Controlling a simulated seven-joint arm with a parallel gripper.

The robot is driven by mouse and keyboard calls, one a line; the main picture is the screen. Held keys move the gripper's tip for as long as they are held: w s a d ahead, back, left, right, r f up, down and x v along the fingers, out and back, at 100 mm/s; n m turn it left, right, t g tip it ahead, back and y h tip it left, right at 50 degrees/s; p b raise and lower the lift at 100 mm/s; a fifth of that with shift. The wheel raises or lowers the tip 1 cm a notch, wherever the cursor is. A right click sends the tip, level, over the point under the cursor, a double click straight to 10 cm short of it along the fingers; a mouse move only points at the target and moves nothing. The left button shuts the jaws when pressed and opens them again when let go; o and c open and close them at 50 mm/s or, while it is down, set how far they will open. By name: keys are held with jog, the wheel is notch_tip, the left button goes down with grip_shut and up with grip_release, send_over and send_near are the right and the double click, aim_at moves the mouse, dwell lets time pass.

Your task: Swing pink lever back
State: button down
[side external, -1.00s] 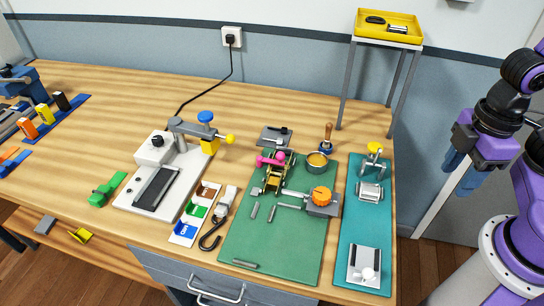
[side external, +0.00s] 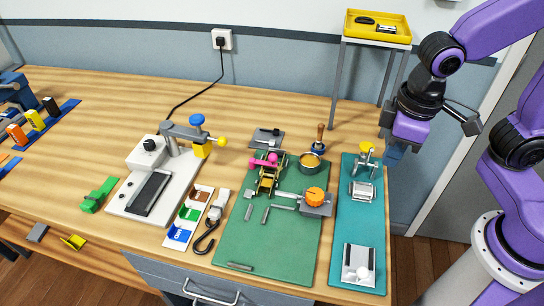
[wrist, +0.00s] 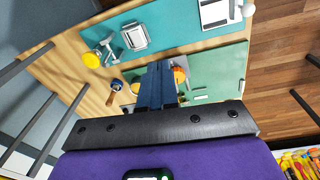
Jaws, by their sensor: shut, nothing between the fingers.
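The pink lever (side external: 264,161) is a short pink bar with a round knob, on a brass-coloured ratchet mechanism (side external: 268,180) at the back of the green mat (side external: 262,235). It lies roughly level, its free end pointing left. My gripper (side external: 392,156) is above the right edge of the bench, beyond the teal mat, to the right of and well apart from the lever. Its blue fingers are together and empty. In the wrist view the closed fingers (wrist: 157,88) point over the bench and hide part of it; I cannot make out the pink lever there.
The teal mat (side external: 350,225) with a yellow-knobbed clamp (side external: 366,148) lies between my gripper and the lever. A stand with a yellow tray (side external: 378,38) rises behind.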

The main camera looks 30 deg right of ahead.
jog(key=w+a+f+m+t+h, duration=0.1)
jog(key=w+a+f+m, duration=0.1)
jog(key=w+a+m, duration=1.2)
jog(key=shift+w+a+f+t+h, duration=0.4)
jog(key=shift+w+a, duration=0.5)
jog(key=shift+a, duration=0.3)
jog(key=x, duration=1)
jog(key=shift+d+f, duration=0.1)
jog(key=shift+f, duration=0.1)
jog(key=shift+w+d, duration=0.3)
jog(key=shift+w, duration=0.25)
jog(key=shift+w+d, duration=0.35)
jog(key=shift+w, duration=0.2)
jog(key=shift+w+d+f, duration=0.15)
jog(key=shift+w+d, duration=0.2)
jog(key=shift+w, duration=0.2)
